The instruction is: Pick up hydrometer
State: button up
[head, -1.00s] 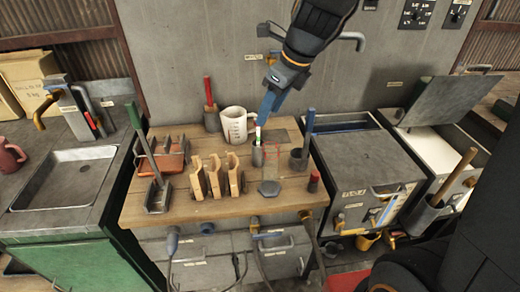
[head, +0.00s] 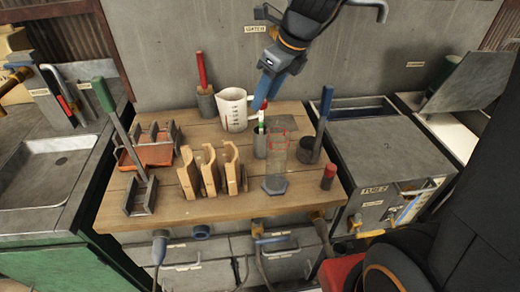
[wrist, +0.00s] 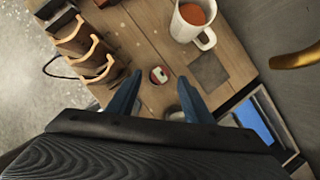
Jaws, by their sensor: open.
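The hydrometer (head: 261,121), a slim stem with red, white and green bands, stands upright in a small grey cup (head: 260,147) on the wooden bench. Its lower part is hidden in the cup. My gripper (head: 264,103) points down with blue fingers just above and beside the stem's top; contact cannot be told. In the wrist view, a round red-and-white top (wrist: 158,75), likely the hydrometer's, lies between the lines of the two fingers, ahead of the tips. My gripper (wrist: 157,96) is open and empty.
A white measuring jug (head: 234,112) stands behind left. A clear cylinder with a hexagonal base (head: 274,185) stands in front of the cup. A dark pot with a blue-handled tool (head: 323,112) is at right. Wooden holders (head: 211,170) stand at left.

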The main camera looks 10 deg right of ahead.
aim_at(261, 129)
jog(key=x, duration=0.8)
jog(key=shift+r, duration=0.1)
jog(key=c, duration=0.8)
